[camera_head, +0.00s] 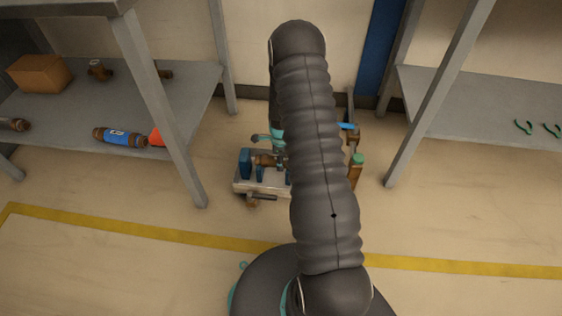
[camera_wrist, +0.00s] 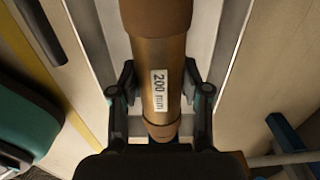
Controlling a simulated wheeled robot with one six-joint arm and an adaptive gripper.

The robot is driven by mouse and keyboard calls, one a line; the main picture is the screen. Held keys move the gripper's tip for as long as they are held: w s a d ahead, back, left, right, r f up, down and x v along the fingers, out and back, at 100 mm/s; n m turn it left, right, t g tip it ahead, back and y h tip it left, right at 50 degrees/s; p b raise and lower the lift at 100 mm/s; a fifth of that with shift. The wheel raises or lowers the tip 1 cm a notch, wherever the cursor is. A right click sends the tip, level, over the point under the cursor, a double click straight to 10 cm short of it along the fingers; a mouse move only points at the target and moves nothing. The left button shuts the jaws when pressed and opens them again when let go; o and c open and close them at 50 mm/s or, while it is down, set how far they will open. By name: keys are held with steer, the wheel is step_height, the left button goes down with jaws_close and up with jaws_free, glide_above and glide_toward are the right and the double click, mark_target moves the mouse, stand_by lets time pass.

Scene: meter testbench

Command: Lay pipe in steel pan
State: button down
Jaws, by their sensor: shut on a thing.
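In the wrist view, a brown pipe (camera_wrist: 150,62) with a white "200 mm" label runs lengthwise up the middle. My gripper (camera_wrist: 159,92) is shut on it, one finger on each side. The pipe's far end is cut off by the top of the frame. Behind the pipe, pale metal strips (camera_wrist: 92,45) run on both sides. They may be walls of the steel pan, but I cannot tell. In the head view my arm covers my gripper and much of the bench, and I cannot make out the pan or the held pipe for sure.
A low test bench (camera_head: 271,187) with blue clamps (camera_head: 245,163) stands on the floor behind my arm. A left shelf (camera_head: 60,110) bears a brown box (camera_head: 38,73) and a blue-banded pipe (camera_head: 119,137). A right shelf (camera_head: 465,105) bears green-handled tools (camera_head: 523,127). A yellow line (camera_head: 120,230) crosses open floor.

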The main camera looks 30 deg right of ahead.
steer(key=shift+f, duration=0.15)
steer(key=c, duration=0.5)
jaws_free()
steer(key=shift+c, duration=0.2)
